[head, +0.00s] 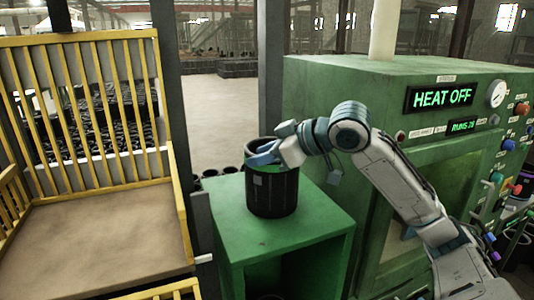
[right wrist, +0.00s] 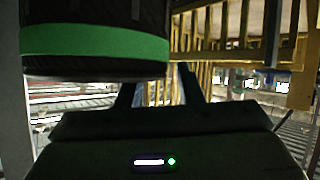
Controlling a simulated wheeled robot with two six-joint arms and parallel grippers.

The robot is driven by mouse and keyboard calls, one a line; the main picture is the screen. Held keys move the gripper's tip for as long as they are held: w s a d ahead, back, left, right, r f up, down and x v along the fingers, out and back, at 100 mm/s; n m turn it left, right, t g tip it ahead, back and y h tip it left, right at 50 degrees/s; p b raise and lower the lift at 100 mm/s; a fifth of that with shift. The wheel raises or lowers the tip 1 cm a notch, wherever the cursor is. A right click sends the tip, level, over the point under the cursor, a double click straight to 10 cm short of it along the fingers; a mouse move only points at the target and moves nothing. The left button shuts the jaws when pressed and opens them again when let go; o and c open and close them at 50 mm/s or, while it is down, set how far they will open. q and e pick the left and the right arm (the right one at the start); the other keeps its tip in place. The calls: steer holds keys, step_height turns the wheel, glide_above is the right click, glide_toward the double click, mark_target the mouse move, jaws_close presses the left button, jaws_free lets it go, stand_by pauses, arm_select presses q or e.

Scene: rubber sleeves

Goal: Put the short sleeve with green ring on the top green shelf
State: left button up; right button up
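The short sleeve (head: 272,195) is a dark cylinder standing upright on the top of the green shelf (head: 250,245). In the right wrist view, which looks upside down, the sleeve (right wrist: 95,68) shows its green ring (right wrist: 95,45) near one end. My right gripper (head: 262,154) is at the sleeve's upper rim. In the wrist view its fingers (right wrist: 157,90) stand apart, with one partly hidden behind the sleeve and the other beside it with a gap. My left gripper is not in view.
A yellow slatted cart (head: 100,235) with a tan bed stands left of the shelf. A green machine (head: 350,85) reading HEAT OFF stands on the right, behind my right arm. The shelf top in front of the sleeve is clear. Dark rings lie on the floor behind.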

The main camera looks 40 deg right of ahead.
steer(key=shift+r, duration=0.1)
steer(key=shift+s+d+r+b, duration=0.25)
steer(key=shift+s+d+b, duration=0.25)
steer(key=shift+s+b, duration=0.25)
steer(key=b+v, duration=0.7)
steer(key=v, duration=0.3)
steer(key=shift+r, duration=0.2)
steer(key=shift+s+f, duration=0.1)
